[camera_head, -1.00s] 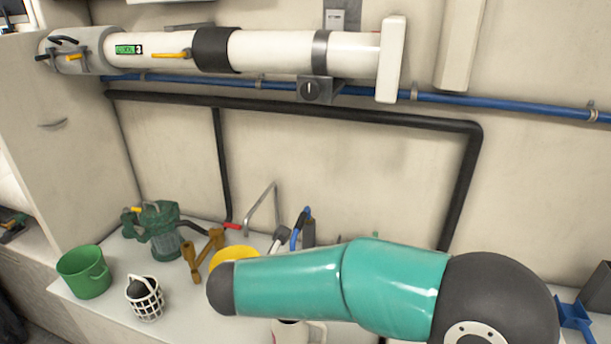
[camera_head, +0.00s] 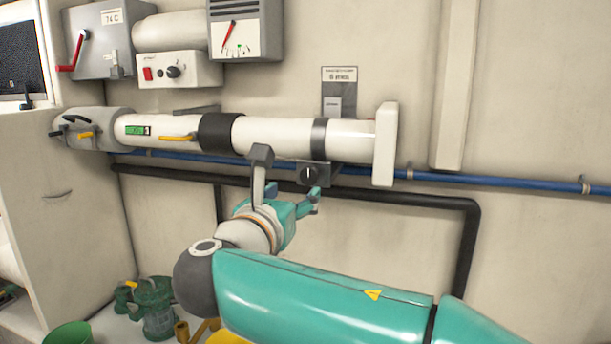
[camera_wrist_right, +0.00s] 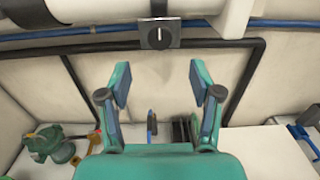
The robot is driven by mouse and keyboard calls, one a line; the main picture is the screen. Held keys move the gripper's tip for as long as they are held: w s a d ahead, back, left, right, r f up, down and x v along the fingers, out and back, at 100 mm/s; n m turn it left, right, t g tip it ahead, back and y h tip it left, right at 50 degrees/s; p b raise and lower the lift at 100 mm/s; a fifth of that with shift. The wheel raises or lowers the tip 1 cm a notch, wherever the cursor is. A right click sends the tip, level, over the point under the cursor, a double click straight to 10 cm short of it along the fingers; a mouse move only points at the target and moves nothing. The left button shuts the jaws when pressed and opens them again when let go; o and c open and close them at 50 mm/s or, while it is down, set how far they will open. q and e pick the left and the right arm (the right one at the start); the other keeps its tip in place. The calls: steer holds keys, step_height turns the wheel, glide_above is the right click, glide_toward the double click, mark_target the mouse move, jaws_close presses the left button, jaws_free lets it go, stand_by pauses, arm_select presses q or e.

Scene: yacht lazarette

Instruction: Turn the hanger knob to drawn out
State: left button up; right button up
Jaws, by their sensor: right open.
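The hanger knob (camera_head: 309,174) is a round dark dial with a white pointer line, on a small grey plate below the white pipe. Its line stands about upright. It also shows in the right wrist view (camera_wrist_right: 160,36), at the top centre. My right gripper (camera_head: 294,197) is just below the knob in the head view. In the right wrist view its two teal fingers (camera_wrist_right: 159,82) are spread apart with nothing between them, and the knob lies beyond their tips, apart from them. My left gripper is in neither view.
The white pipe (camera_head: 272,133) runs above the knob, with a blue pipe (camera_head: 455,179) and a black pipe (camera_head: 400,198) beside and below it. A white box (camera_head: 196,70) with another knob hangs above. A green pump (camera_head: 156,305) stands low left.

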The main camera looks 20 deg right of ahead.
mark_target(308, 178)
steer(key=p+x, duration=0.2)
steer(key=x, duration=0.7)
steer(key=shift+s, duration=0.1)
steer(key=c, duration=1.1)
steer(key=shift+c, duration=0.2)
